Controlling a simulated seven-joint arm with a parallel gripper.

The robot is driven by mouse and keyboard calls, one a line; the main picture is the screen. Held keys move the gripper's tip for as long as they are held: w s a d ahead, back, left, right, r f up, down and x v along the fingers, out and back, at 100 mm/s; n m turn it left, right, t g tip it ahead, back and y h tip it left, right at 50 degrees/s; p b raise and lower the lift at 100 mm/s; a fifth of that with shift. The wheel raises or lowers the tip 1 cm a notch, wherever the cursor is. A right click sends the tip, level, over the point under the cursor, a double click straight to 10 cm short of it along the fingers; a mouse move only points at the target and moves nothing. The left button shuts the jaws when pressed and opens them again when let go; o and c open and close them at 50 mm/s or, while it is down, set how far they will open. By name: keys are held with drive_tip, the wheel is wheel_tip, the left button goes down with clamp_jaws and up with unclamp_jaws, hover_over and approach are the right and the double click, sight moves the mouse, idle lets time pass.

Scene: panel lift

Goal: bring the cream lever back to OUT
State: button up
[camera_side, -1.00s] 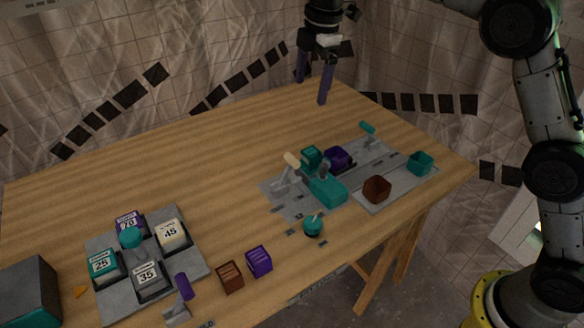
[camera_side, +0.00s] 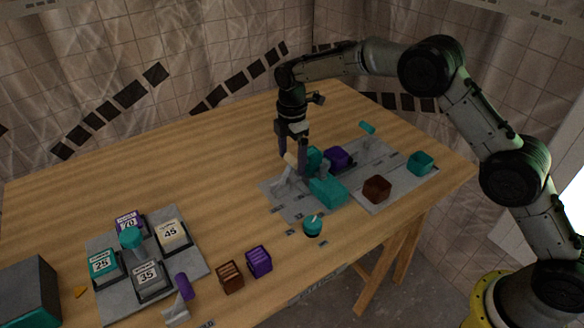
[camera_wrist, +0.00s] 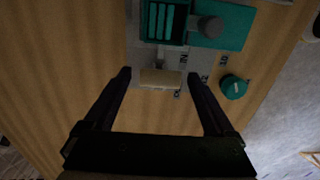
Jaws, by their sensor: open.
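The cream lever (camera_side: 290,159) stands on the grey panel (camera_side: 272,190), in the left part of the panel group in the side view. In the wrist view the cream lever's handle (camera_wrist: 160,78) lies between the fingertips of my gripper (camera_wrist: 159,75), with a gap to each finger. My gripper (camera_side: 292,152) is open, pointing down at the lever's top, and partly hides it in the side view.
A teal block (camera_side: 328,192), a ribbed teal crate (camera_wrist: 164,20) and a purple box (camera_side: 337,157) are close by. A teal knob (camera_side: 313,226) is in front. A brown box (camera_side: 377,188) and a teal box (camera_side: 420,163) stand right. The table's left middle is clear.

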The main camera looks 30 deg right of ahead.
sight(286, 173)
drive_tip(key=shift+f, duration=2)
drive_tip(key=shift+c, duration=0.2)
clamp_jaws()
